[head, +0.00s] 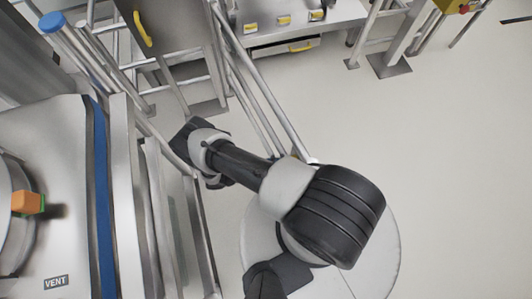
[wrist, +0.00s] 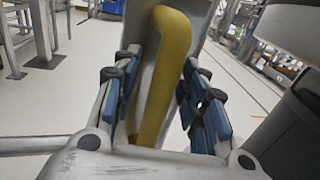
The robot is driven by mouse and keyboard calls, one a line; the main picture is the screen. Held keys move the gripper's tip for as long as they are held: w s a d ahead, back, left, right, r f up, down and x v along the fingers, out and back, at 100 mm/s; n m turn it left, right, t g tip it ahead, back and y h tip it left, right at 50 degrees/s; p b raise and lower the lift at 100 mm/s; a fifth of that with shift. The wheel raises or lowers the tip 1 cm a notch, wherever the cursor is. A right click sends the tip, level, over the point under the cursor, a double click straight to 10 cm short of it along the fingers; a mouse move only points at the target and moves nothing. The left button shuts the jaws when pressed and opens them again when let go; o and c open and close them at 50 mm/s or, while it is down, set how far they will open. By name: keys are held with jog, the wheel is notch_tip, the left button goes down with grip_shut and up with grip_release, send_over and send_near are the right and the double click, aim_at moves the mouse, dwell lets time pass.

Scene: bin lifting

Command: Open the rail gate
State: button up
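A yellow bar handle (wrist: 170,48) stands upright on a grey metal post or panel in the wrist view. My gripper (wrist: 157,72) is open, with its blue-padded fingers on either side of this handle. A gap shows between the left pad and the handle; the right pad is close to it, and I cannot tell whether it touches. In the head view, metal tube rails (head: 262,92) run slanting behind my arm. My arm hides the fingertips and the held-around handle there. I cannot tell which rails form the gate.
A steel machine with a blue stripe (head: 103,200) and a VENT label stands at left. A dark panel with a yellow handle (head: 143,28) and a bench with a yellow-handled drawer (head: 262,54) are at the back. The floor at right (head: 450,170) is clear.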

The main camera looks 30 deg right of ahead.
jog(key=v, duration=1.2)
